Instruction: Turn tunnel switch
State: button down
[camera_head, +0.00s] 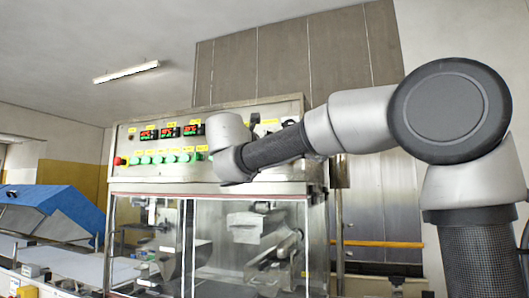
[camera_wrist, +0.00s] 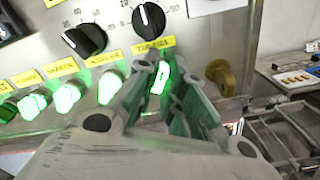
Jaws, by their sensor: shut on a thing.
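The tunnel switch (camera_wrist: 160,76) is a green-lit switch under a yellow label (camera_wrist: 154,45) that appears to read "TUNNEL", at the right end of the row in the wrist view. My gripper (camera_wrist: 163,88) is at the panel, with its fingers on either side of this switch and shut on it. In the head view my arm reaches left to the control panel (camera_head: 140,171). My wrist there hides the gripper and the switch.
Several green-lit switches (camera_wrist: 68,97) stand in a row to the left in the wrist view. Two black knobs (camera_wrist: 84,40) (camera_wrist: 149,21) are above. A brass-coloured round part (camera_wrist: 221,77) is close on the right. In the head view, a red button (camera_head: 118,161) and red-digit displays (camera_head: 168,132) are on the panel.

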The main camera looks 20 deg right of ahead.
jog(key=c, duration=1.5)
grip_release()
jog(key=shift+w+f, duration=0.1)
jog(key=shift+w, duration=0.05)
jog(key=v, duration=1.2)
jog(key=shift+d, duration=0.1)
